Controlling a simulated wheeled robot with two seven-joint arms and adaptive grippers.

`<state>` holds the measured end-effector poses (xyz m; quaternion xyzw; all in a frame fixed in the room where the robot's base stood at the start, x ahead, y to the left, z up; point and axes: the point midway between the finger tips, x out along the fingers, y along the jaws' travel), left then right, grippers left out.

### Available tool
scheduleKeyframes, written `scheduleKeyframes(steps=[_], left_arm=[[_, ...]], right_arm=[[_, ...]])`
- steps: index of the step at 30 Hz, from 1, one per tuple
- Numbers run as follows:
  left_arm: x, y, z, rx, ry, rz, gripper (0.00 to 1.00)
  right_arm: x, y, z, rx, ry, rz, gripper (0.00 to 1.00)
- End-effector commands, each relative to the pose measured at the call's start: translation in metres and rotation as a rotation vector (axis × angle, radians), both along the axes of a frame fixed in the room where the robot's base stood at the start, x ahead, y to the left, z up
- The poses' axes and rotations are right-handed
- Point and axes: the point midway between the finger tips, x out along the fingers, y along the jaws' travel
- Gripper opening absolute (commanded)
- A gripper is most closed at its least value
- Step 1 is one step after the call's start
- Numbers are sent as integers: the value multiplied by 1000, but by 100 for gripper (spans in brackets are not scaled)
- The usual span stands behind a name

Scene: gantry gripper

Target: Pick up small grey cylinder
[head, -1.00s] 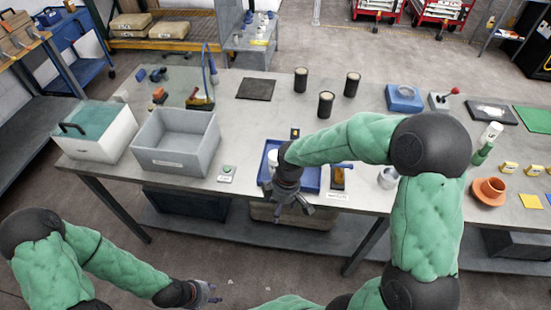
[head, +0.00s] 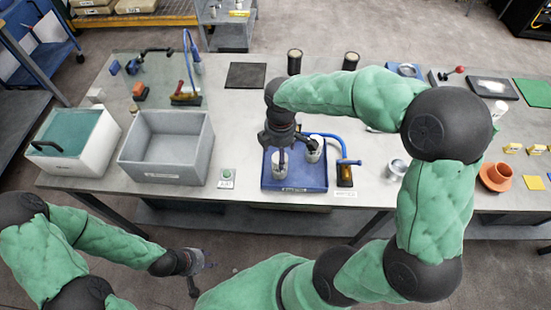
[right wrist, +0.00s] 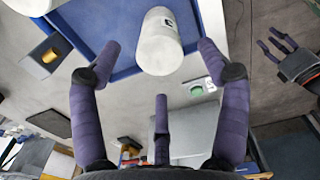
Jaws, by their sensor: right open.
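Two pale grey-white cylinders stand in the blue tray (head: 316,182) in the head view. The left cylinder (head: 277,175) is under my right gripper (head: 283,150), and the right cylinder (head: 313,153) is beside it. In the right wrist view, one labelled cylinder (right wrist: 158,42) lies between and beyond my spread fingers, which hold nothing. The other cylinder (right wrist: 32,4) is cut off at the top left. I cannot tell which one is the small grey cylinder. My left gripper (head: 205,262) is low in front of the table, with its fingers apart and empty.
A grey bin (head: 168,150) and a white box with a teal lid (head: 72,148) stand left of the tray. A green button box (head: 227,178) sits between bin and tray.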

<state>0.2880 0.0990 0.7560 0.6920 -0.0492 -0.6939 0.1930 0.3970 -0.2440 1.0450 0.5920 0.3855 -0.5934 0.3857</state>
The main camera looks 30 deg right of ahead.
Motion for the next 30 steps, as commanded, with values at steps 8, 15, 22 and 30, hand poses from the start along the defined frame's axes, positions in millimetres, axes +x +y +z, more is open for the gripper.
scheduleKeyframes(steps=[8, 15, 22, 30], left_arm=[[-1, 0, -9, 0, 1, 0, 40], [0, 0, -13, 0, 1, 0, 40], [0, 0, -23, 0, 1, 0, 40], [0, 0, -25, 0, 0, 0, 40]], right_arm=[[0, 0, -37, 1, 2, -1, 76], [1, 0, -49, 1, 3, -1, 76], [3, 0, -82, 2, 4, 0, 76], [4, 0, -92, 1, 1, -1, 76]])
